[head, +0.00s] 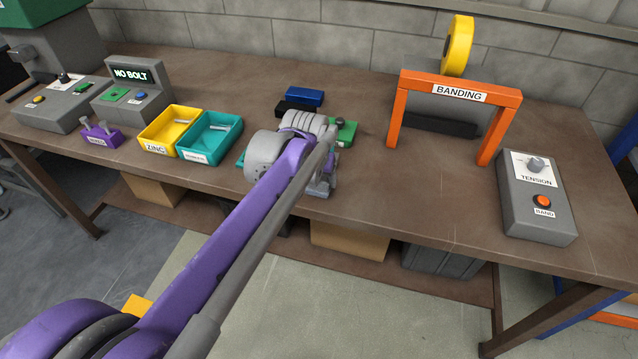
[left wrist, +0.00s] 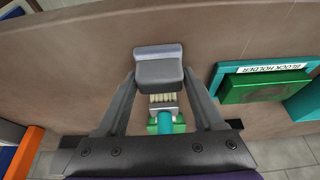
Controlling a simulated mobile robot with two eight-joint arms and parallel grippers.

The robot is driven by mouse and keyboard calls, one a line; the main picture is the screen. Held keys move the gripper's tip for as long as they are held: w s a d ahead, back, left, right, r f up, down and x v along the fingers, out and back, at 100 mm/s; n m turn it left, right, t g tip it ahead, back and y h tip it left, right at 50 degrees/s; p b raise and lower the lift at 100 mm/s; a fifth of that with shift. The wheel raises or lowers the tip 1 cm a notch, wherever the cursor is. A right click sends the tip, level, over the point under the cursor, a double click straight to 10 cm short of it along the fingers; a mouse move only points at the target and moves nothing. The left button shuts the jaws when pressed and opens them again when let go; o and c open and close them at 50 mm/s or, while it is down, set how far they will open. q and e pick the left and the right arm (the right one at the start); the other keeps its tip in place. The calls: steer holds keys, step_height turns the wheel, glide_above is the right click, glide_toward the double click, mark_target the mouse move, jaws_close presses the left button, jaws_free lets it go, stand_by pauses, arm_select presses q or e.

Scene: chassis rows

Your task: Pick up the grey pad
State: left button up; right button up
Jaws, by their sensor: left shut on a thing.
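My left gripper (left wrist: 158,82) is shut on the grey pad (left wrist: 158,72), a small block with a paler top, held between its two fingertips in the left wrist view. I cannot tell whether the pad still touches the bench. My right gripper is in neither view.
A teal block holder (left wrist: 290,69) with a green block (left wrist: 262,88) is right of the gripper. A green part with pale bristles (left wrist: 163,99) shows between the fingers. The orange banding frame (head: 398,105), yellow bin (head: 158,130) and teal bin (head: 205,145) stand on the bench.

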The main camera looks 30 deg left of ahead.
mark_target(319, 177)
arm_select(q)
steer(key=c, duration=0.3)
step_height(319, 177, up, 10)
steer(key=shift+r+p, duration=0.1)
steer(key=shift+p, duration=0.95)
steer(key=o, duration=0.7)
steer(key=c, duration=0.5)
